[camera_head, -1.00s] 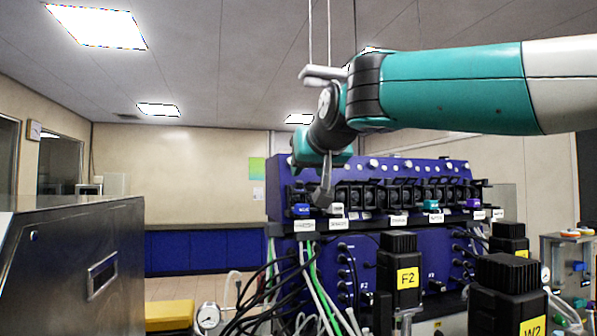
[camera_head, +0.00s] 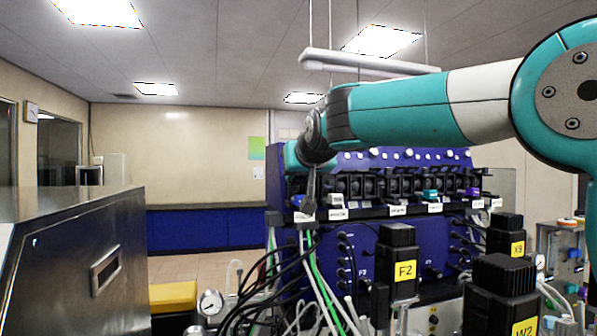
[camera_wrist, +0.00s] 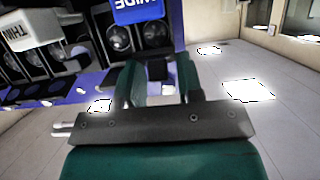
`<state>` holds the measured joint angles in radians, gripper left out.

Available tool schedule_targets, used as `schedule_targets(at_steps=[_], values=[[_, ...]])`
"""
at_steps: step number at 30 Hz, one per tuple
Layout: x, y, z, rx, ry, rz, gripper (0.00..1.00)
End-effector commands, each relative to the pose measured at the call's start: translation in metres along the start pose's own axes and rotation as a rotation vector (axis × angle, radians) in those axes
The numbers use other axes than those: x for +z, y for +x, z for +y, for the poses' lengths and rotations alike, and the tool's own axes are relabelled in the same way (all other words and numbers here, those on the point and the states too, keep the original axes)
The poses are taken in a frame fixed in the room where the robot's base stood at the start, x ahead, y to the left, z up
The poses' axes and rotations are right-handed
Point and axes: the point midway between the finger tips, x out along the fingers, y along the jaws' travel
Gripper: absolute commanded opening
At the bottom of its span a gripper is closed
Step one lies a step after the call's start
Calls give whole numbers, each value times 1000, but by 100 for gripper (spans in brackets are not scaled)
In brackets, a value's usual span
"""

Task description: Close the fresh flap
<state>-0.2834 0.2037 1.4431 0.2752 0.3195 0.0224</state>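No label in view can be read as "fresh", so I cannot tell which flap bears that name. A blue pump (camera_head: 286,172) bank carries a row of dark pump heads. Small coloured flaps sit along its front: a blue flap (camera_head: 298,200), a white flap (camera_head: 336,200), a teal flap (camera_head: 430,195) and a purple flap (camera_head: 473,192). My gripper (camera_head: 309,208) points down in front of the bank, between the blue and white flaps. The wrist view shows my gripper (camera_wrist: 158,74), a blue flap (camera_wrist: 135,12) and a white flap (camera_wrist: 36,30) marked "THIN". Contact is unclear.
Black-capped units, one marked F2 (camera_head: 405,270) and one marked W2 (camera_head: 507,295), stand in front right. Cables and green tubes (camera_head: 316,268) hang below the bank. A steel cabinet (camera_head: 70,265) fills the left. Floor (camera_head: 200,266) shows between.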

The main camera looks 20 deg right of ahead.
Motion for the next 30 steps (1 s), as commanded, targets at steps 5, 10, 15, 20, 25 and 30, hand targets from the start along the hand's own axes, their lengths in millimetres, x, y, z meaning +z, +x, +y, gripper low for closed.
schedule_targets(at_steps=[5,10,15,20,25,30], values=[[3,1,0,0,0,14,10],[9,2,0,-1,0,67,10],[15,4,0,0,1,166,10],[18,4,0,0,1,280,10],[19,4,0,1,2,399,10],[19,4,0,1,1,503,10]])
